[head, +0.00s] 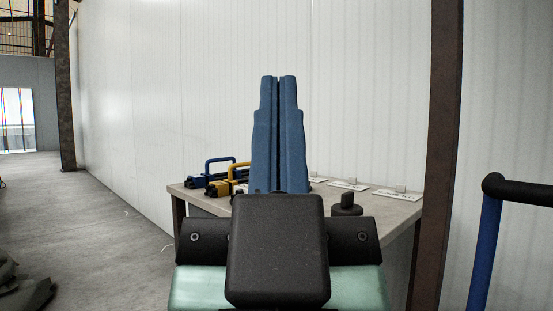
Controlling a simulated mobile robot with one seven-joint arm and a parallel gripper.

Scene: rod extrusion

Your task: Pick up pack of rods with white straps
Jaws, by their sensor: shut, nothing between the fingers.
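My gripper (278,82) points up in the middle of the view, its two blue fingers closed together with nothing between them. Behind it is a grey table (398,205). On the table's left side lie a dark bundle with a blue handle (207,174) and, just right of it, one with a yellow handle (222,183). I see no pack with white straps; my gripper covers the middle of the table. The gripper is apart from both bundles.
Small white plates with grey blocks (348,185) lie along the table's back right. A black knob-like part (346,205) stands near the front. A brown post (441,150) and a blue rail with a black top (487,235) are at right.

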